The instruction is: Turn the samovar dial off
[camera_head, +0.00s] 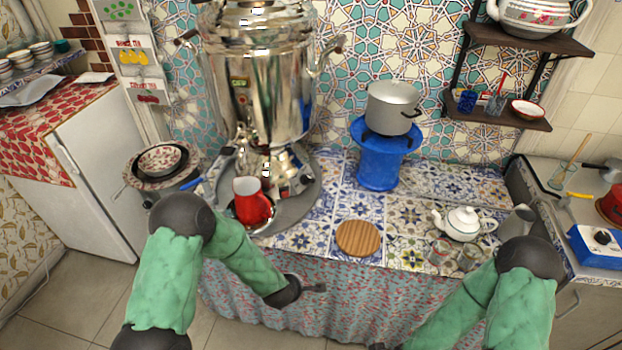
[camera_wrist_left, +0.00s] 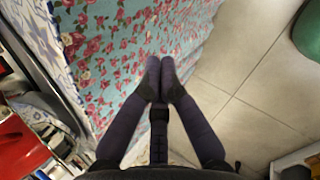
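The large shiny samovar (camera_head: 262,95) stands on a round metal tray (camera_head: 305,200) at the back left of the tiled counter in the head view. Small fittings show on its lower base (camera_head: 304,180), but I cannot clearly tell which is the dial. A red mug (camera_head: 248,203) stands in front of the base. My left gripper (camera_head: 318,288) is low in front of the counter's cloth skirt, apart from the samovar. In the left wrist view its fingertips (camera_wrist_left: 160,72) are together with nothing between them. My right arm comes in at lower right; its gripper is not visible.
A wooden round board (camera_head: 358,238) lies at the counter's front. A blue stand (camera_head: 380,165) holds a grey pot (camera_head: 392,107). A white teapot (camera_head: 462,223) and glasses (camera_head: 440,252) are at the right. A patterned bowl (camera_head: 163,158) is left of the samovar.

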